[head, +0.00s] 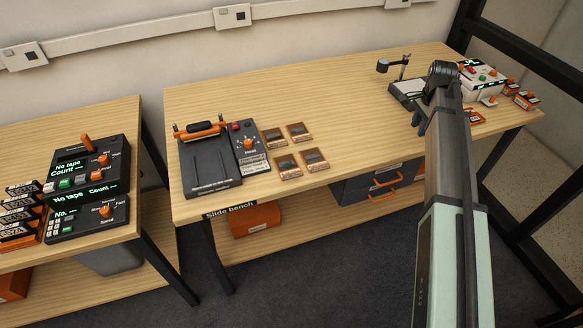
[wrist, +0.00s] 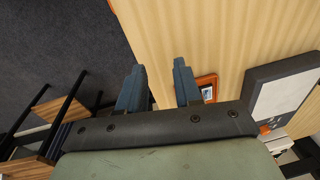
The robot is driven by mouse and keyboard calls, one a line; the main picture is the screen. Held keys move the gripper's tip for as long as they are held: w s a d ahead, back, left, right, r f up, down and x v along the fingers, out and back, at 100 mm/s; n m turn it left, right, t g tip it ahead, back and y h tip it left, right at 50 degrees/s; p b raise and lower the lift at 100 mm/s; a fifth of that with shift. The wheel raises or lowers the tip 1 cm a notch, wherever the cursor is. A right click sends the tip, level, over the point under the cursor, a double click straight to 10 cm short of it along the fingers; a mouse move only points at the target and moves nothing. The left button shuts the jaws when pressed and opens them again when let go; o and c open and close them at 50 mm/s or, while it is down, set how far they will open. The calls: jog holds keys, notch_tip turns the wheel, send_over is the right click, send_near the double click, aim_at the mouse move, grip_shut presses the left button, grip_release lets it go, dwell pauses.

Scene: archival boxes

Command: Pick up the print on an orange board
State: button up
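The print on an orange board (wrist: 209,82) lies flat on the light wood bench, just right of my right finger in the wrist view. That finger and the gripper body cover part of it. In the head view, a small orange piece (head: 477,117) that seems to be the same board shows just right of my arm, mostly hidden. My gripper (wrist: 159,66) is open, with nothing between its two blue-grey fingers. It hangs over the bench near the front edge; the height is hard to tell. In the head view my arm mostly hides it.
A flat grey device (wrist: 284,92) with a pale panel lies right of the board. A white control box (head: 482,78) and small orange items (head: 525,100) stand at the bench's right end. Several brown cards (head: 289,167) lie by a black machine (head: 212,165). The bench middle is clear.

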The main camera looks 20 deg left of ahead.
jog(key=s+a+r, duration=0.4)
jog(key=s+a, duration=0.9)
jog(key=a, duration=0.5)
notch_tip(320, 180, up, 4)
jog(key=n+g, duration=0.1)
send_over(296, 172)
jog(key=shift+f, duration=6.85)
jog(key=shift+c, duration=0.5)
grip_shut()
